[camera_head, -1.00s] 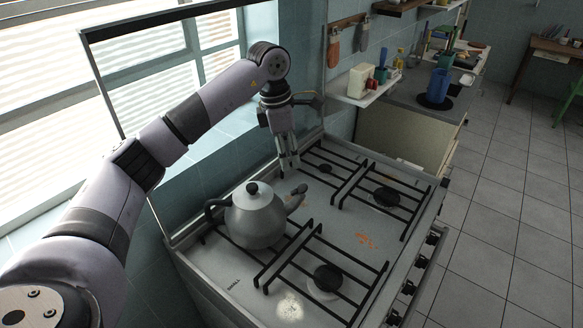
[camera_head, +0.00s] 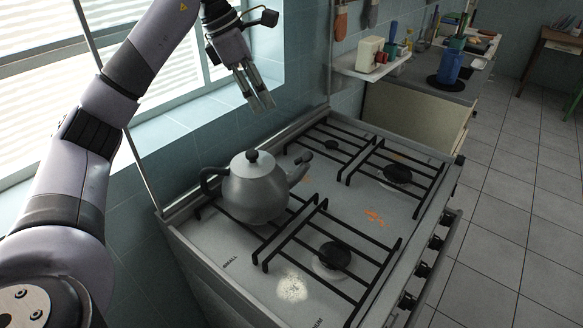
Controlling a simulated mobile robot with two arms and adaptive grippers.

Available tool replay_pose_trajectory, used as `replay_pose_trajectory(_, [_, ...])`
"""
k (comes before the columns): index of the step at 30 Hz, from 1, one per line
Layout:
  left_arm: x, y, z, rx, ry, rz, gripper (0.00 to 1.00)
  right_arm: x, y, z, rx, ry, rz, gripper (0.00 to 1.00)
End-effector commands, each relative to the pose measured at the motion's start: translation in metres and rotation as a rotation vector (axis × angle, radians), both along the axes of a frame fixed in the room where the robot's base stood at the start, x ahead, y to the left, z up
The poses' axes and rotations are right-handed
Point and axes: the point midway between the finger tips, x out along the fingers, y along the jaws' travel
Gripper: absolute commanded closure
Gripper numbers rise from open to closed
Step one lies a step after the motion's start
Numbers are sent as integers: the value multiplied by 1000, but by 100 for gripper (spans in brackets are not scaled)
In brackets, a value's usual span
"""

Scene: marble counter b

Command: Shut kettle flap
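A grey kettle (camera_head: 256,193) with a dark lid knob stands upright on the back left part of the stove. Its handle is on the left and its spout points right. A small dark flap (camera_head: 303,157) shows at the spout's tip; its exact angle is hard to make out. My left gripper (camera_head: 262,104) hangs above and behind the kettle, near the window sill, pointing down. Its fingers look close together, with nothing between them. It is clear of the kettle and the flap. My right gripper is not in view.
The kettle rests on the stove (camera_head: 222,250) with black grates (camera_head: 385,262) and burners around it. The window and tiled wall stand close behind my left arm. A counter with a blue container (camera_head: 450,67) is at the back right. Free floor lies right of the stove.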

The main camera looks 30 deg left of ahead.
Motion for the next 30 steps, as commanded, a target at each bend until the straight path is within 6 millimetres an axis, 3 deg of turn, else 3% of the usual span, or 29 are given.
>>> replay_pose_trajectory(5, [-1, -2, -8, -6, -2, -4, 68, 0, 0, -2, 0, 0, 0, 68])
replay_pose_trajectory(21, [26, -36, -112, -6, 0, -4, 68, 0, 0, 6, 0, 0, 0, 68])
replay_pose_trajectory(30, [37, -49, -151, -5, -3, -3, 68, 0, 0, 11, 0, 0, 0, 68])
